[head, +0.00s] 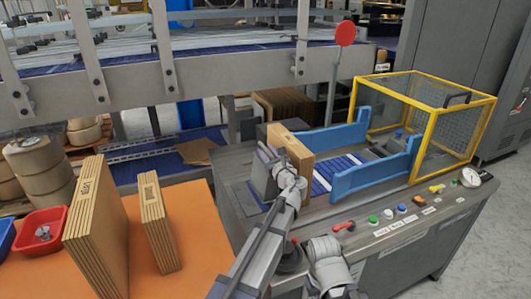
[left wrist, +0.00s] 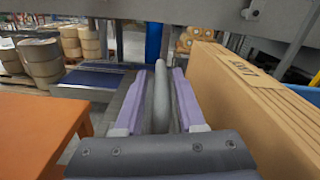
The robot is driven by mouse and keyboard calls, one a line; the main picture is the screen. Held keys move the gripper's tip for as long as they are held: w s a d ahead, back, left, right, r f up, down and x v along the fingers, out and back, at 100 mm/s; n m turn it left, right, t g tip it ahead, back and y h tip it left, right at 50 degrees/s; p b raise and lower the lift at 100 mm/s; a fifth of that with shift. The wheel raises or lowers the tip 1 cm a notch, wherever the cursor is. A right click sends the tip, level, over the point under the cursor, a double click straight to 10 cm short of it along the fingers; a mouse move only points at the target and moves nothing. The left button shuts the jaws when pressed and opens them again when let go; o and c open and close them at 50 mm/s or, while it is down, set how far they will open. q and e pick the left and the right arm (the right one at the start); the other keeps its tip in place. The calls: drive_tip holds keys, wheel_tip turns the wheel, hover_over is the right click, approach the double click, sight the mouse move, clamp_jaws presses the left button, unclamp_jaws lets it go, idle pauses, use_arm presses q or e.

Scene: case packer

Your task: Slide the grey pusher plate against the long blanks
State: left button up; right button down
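The grey pusher plate (head: 261,179) stands on the machine deck, left of the long blanks, partly hidden by my arm. The long blanks (head: 296,151) are an upright brown cardboard stack. They also show large at the right of the left wrist view (left wrist: 245,95). My left gripper (head: 273,159) is at the pusher. In the left wrist view its two purple fingers (left wrist: 163,78) stand either side of a grey upright bar (left wrist: 161,98), with narrow gaps visible beside the bar, so it looks open. Whether the plate touches the blanks is hidden. My right gripper is not in view.
Blue guide rails (head: 352,178) and a yellow guarded cage (head: 425,125) lie to the right. Buttons (head: 388,214) line the front panel. An orange table (head: 205,240) at left holds two cardboard stacks (head: 95,230) and a red bin (head: 40,232). A metal frame beam (head: 220,72) crosses behind.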

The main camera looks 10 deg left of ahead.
sight(272, 158)
use_arm(q)
drive_tip(key=shift+o, duration=0.6)
drive_tip(key=v, duration=0.7)
drive_tip(key=shift+s+d, duration=0.2)
drive_tip(key=shift+s, duration=0.1)
